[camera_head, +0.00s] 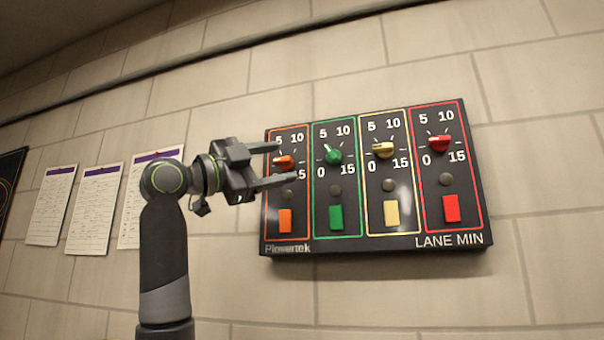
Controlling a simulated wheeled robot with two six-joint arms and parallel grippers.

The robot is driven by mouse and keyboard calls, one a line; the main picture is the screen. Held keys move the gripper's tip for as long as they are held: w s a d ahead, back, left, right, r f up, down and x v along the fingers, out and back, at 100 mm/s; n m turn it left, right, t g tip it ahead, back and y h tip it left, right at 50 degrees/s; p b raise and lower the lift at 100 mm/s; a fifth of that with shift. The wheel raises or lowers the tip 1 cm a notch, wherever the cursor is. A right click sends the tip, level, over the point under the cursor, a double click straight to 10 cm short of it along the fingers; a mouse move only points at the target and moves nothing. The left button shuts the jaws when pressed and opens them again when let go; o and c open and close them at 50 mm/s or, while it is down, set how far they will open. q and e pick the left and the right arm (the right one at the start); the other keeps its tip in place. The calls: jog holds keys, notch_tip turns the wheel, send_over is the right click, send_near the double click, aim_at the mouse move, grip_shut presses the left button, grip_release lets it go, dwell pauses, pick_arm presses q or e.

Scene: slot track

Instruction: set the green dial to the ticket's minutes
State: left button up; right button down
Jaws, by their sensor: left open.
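The green dial (333,155) sits in the green-framed column of a black wall panel (378,242) labelled LANE MIN. Its scale reads 0, 5, 10 and 15, and its pale pointer appears to lean up-left, towards the 5. My left gripper (284,163) is open. Its fingertips reach over the orange column, above and below the orange dial (284,161), to the left of the green dial. I cannot tell whether they touch the orange dial. Papers on the wall (50,205), (96,210) and (130,215) carry writing too small to read; I cannot tell which is the ticket.
To the right of the green dial are a yellow dial (383,149) and a red dial (439,143). Below each dial are a dark round button and a coloured block, such as the green block (336,217). The wall right of the panel is bare.

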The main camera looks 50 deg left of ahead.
pick_arm(q)
jog(key=b+v, duration=0.1)
jog(key=v, duration=0.4)
jog(key=shift+w, duration=0.15)
dwell(0.4)
